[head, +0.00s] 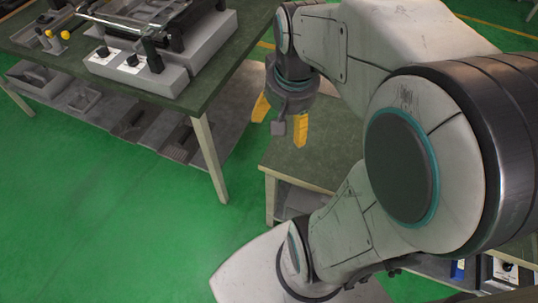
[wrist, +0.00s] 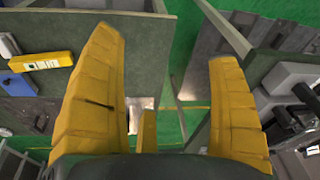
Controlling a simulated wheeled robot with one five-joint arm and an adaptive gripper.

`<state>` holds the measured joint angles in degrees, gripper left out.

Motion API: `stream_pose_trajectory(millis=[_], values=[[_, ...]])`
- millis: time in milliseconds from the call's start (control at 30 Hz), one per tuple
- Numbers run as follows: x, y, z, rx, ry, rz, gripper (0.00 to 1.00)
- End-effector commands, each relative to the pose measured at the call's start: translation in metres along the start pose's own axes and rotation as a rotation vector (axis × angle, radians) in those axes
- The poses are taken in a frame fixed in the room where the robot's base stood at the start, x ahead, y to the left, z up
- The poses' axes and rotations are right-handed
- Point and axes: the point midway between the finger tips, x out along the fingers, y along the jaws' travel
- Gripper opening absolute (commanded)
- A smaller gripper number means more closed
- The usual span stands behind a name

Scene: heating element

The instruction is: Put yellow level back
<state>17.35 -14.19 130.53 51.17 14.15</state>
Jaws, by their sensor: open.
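My gripper (head: 281,120) has yellow fingers, spread apart and pointing down, beside the near corner of the right green table in the head view. In the wrist view my gripper (wrist: 167,48) is open with nothing between its fingers. A yellow bar with a pale label, which looks like the yellow level (wrist: 40,62), lies at the left of the wrist view, outside the left finger and apart from it. I cannot make out the level in the head view.
A green workbench (head: 245,75) at upper left carries a grey device (head: 140,70) and small yellow-handled items (head: 65,35). A lower shelf holds grey trays. The right table (head: 325,140) has a bare top near my gripper. A blue item (wrist: 18,85) lies near the level.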

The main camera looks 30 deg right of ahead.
Motion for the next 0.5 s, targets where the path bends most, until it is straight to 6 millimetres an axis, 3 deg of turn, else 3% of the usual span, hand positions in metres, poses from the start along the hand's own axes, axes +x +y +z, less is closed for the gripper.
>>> stream_pose_trajectory(millis=[33, 200, 500], values=[[-0.005, -0.010, 0.017, -0.095, 0.012, -0.016, 0.82], [-0.010, -0.026, 0.060, -0.343, 0.033, -0.052, 0.82], [-0.011, -0.031, 0.092, -0.536, 0.052, -0.081, 0.82]])
